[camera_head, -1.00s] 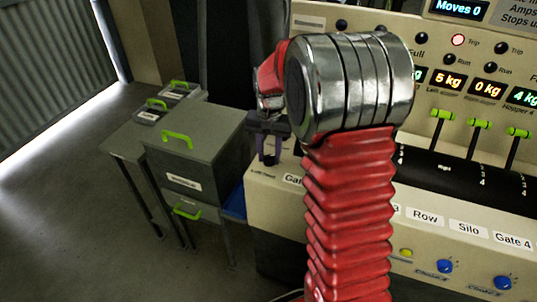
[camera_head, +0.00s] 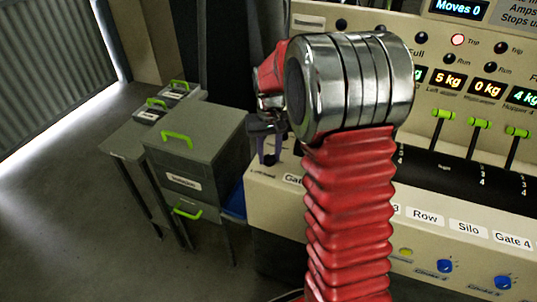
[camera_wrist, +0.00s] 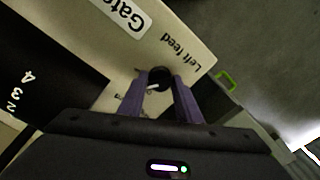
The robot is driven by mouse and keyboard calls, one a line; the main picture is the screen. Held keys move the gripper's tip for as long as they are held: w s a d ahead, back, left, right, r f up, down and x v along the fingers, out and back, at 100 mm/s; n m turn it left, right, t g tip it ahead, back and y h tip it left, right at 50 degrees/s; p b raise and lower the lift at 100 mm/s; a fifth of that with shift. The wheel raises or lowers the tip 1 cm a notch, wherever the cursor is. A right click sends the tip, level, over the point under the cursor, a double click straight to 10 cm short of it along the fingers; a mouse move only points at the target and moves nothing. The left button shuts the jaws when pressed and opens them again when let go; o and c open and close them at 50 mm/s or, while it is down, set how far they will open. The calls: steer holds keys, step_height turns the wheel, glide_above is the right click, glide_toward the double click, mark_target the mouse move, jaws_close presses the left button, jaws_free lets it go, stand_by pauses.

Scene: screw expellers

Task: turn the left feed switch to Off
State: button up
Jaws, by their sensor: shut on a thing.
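The left feed switch (camera_wrist: 159,74) is a small dark round knob with a white mark, beside the printed "Left feed" label in the wrist view. My gripper (camera_wrist: 158,92) has its purple fingers on either side of the knob and is shut on it. In the head view my gripper (camera_head: 269,155) points down at the left end of the cream console (camera_head: 262,196). The knob is hard to make out there, and the position that its mark points to is unclear.
Green-tipped levers (camera_head: 479,124) stand on the console's right part. Blue knobs (camera_head: 445,266) sit on its front edge. A grey cabinet (camera_head: 196,146) with green handles stands on the floor left of the console. The floor farther left is clear.

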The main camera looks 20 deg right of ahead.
mark_target(269, 155)
steer(key=n, duration=0.7)
stand_by(0.5)
steer(key=o, duration=1.1)
steer(key=shift+c, duration=0.2)
steer(key=shift+r, duration=0.1)
step_height(269, 155, up, 14)
steer(key=shift+f, duration=0.25)
steer(key=shift+w, duration=0.15)
